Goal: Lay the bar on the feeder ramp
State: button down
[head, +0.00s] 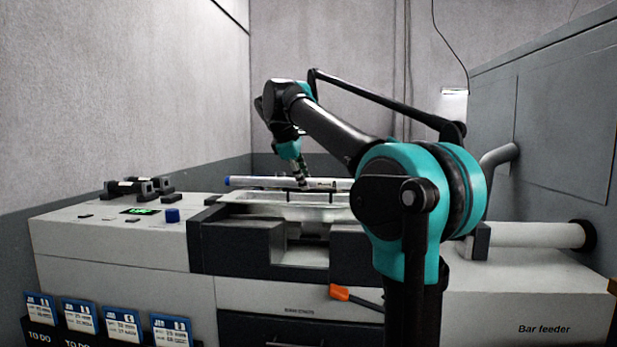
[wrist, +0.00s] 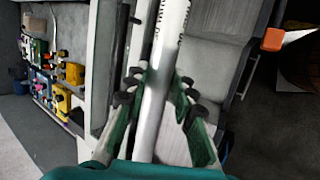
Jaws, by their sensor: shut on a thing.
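The bar (head: 265,182) is a long silvery rod with a blue end at its left. It lies level above the feeder ramp (head: 285,211), a pale sloped surface on top of the machine. My gripper (head: 303,184) comes down on the bar from above, right of the blue end. In the wrist view the bar (wrist: 160,75) runs between the green fingers of my gripper (wrist: 156,95), which are closed on it. The bar's right part is hidden behind my arm in the head view. I cannot tell whether the bar touches the ramp.
Dark clamp-like blocks (head: 140,186) and a blue knob (head: 172,215) stand on the machine top at left. An orange handle (head: 340,292) sticks out at the front. Blue cards (head: 122,324) stand at lower left. A tall grey cabinet (head: 560,130) closes off the right.

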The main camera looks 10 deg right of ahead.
notch_tip(320, 180, down, 10)
dwell(1.0)
dwell(0.3)
jog(key=c, duration=1.2)
grip_release()
jog(key=shift+s, duration=0.1)
jog(key=shift+o, duration=0.5)
jog(key=o, duration=0.7)
jog(key=shift+r, duration=0.1)
jog(key=shift+v, duration=4.45)
